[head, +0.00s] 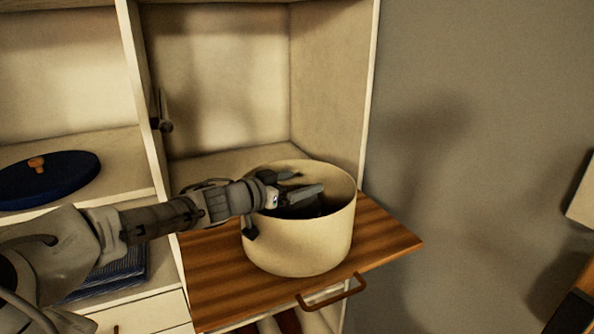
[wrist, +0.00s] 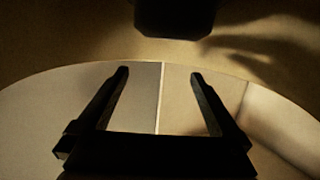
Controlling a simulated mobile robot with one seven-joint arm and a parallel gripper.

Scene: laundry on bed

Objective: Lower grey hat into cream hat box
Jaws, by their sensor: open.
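The cream hat box (head: 300,245) stands upright and open on a wooden pull-out board. My gripper (head: 308,184) reaches over its left rim, with its fingers at the mouth of the box. In the wrist view my gripper (wrist: 160,80) has its two fingers spread, with nothing between them. A dark shape (head: 305,210) lies low inside the box under my fingers; it may be the grey hat, but shadow hides its outline. A dark blunt form (wrist: 175,18) at the top of the wrist view may be the same thing. The box's curved rim (wrist: 150,62) crosses the wrist view.
The wooden board (head: 385,240) has bare room right of the box; its bar handle (head: 333,293) is in front. The cupboard compartment (head: 220,85) behind is mostly empty. A navy round lid (head: 60,180) with a wooden knob lies on the left shelf, above folded blue cloth (head: 120,268).

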